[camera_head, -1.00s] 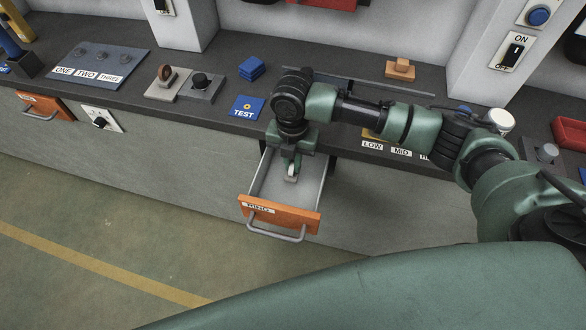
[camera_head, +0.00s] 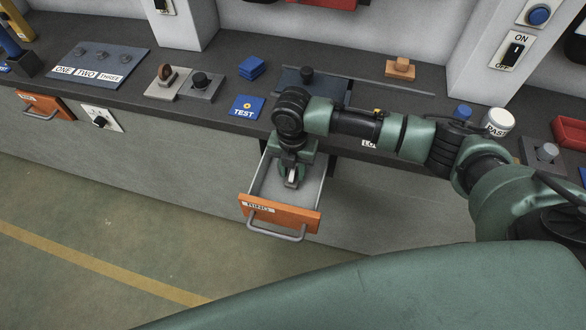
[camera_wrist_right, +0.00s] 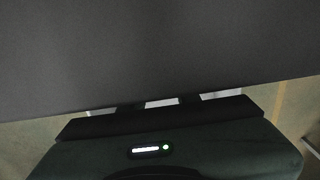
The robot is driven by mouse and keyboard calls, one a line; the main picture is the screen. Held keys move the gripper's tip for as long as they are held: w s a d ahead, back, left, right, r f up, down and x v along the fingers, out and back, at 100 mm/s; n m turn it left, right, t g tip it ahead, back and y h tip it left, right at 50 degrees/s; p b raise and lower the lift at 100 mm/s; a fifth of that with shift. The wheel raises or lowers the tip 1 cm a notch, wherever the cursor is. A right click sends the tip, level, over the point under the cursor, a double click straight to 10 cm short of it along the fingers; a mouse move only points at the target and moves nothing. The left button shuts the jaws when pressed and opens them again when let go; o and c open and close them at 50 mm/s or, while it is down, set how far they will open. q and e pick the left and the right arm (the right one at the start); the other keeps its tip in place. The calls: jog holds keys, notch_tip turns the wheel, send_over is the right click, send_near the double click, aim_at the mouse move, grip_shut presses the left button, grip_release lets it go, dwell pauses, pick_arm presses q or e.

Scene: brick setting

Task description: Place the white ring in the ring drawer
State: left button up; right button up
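The ring drawer (camera_head: 280,213) is pulled out of the bench front in the head view. It has an orange front with a white label and a grey handle, and a pale inside. My right gripper (camera_head: 292,180) points down over the open drawer, its tips low within the drawer's outline. A small pale piece shows at the tips; I cannot tell whether it is the white ring or part of the fingers. The wrist view shows mostly a dark surface and does not make the grip clear. I see no white ring for certain. My left gripper is not in view.
The dark bench top (camera_head: 221,98) runs behind the drawer, with a blue TEST card (camera_head: 247,107), blue blocks (camera_head: 252,67) and a wooden block (camera_head: 400,68) on it. Another orange-fronted drawer (camera_head: 46,105) is at left. Floor in front is clear.

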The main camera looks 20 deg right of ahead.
notch_tip(320, 180, up, 12)
jog(key=shift+r+b, duration=0.15)
jog(key=shift+b, duration=0.15)
dwell(0.6)
